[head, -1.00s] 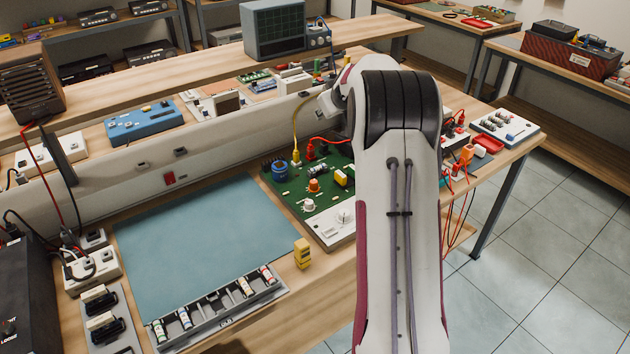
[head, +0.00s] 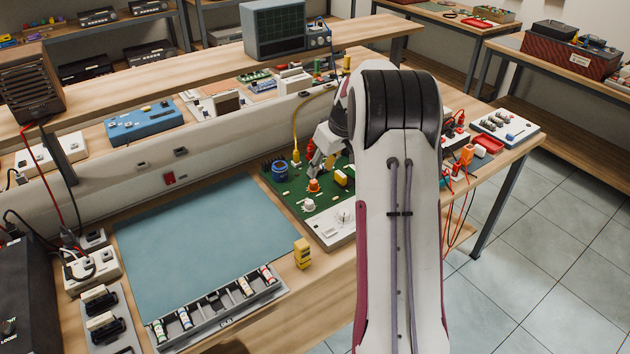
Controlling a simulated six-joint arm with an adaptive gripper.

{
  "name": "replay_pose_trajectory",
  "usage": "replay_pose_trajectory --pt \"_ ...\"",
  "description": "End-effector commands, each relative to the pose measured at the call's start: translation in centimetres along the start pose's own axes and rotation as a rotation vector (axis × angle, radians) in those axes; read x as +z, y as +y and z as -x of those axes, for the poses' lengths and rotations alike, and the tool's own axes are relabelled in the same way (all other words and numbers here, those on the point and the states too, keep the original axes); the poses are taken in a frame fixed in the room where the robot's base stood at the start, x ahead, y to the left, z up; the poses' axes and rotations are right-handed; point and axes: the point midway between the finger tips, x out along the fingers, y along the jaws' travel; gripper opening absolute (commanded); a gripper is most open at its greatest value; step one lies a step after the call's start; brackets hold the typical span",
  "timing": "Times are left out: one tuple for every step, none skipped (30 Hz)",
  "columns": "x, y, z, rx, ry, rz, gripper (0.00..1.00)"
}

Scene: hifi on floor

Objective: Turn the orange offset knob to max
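My gripper (head: 318,168) is low over the back part of the board, just behind and above the orange knob. It looks apart from the knob, though the small gap is hard to judge. Its fingers point down, but they are too small to tell whether they are open or shut. My arm hides the right side of the board. The knob's pointer mark cannot be made out.
A blue round part (head: 280,170) and a yellow cable (head: 295,135) are left of my gripper. A white panel with a dial (head: 335,225) forms the board's front. A blue-green mat (head: 205,245) lies clear to the left, with a yellow block (head: 302,253) beside it.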

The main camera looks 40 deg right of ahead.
Motion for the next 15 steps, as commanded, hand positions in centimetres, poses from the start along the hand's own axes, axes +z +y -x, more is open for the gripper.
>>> replay_pose_trajectory --pt "0.0 0.0 -0.1 0.000 0.000 0.000 0.33" --pt "0.0 0.0 -0.1 0.000 0.000 0.000 0.33" --pt "0.0 0.0 -0.2 0.000 0.000 0.000 0.33" --pt "0.0 0.0 -0.3 0.000 0.000 0.000 0.33" --pt "0.0 0.0 -0.4 0.000 0.000 0.000 0.33" --pt "0.0 0.0 -0.6 0.000 0.001 0.000 0.33" --pt "0.0 0.0 -0.8 0.000 0.001 0.000 0.33" --pt "0.0 0.0 -1.0 0.000 0.000 0.000 0.33" --pt "0.0 0.0 -1.3 0.000 0.000 -0.001 0.33" --pt "0.0 0.0 -1.6 0.000 0.000 -0.001 0.33" --pt "0.0 0.0 -1.9 -0.001 0.000 -0.001 0.33" --pt "0.0 0.0 -2.2 -0.001 0.000 -0.001 0.33" --pt "0.0 0.0 -2.6 -0.001 0.000 -0.001 0.33" --pt "0.0 0.0 -3.0 -0.001 0.000 -0.001 0.33" --pt "0.0 0.0 -3.4 0.000 0.000 -0.001 0.33"
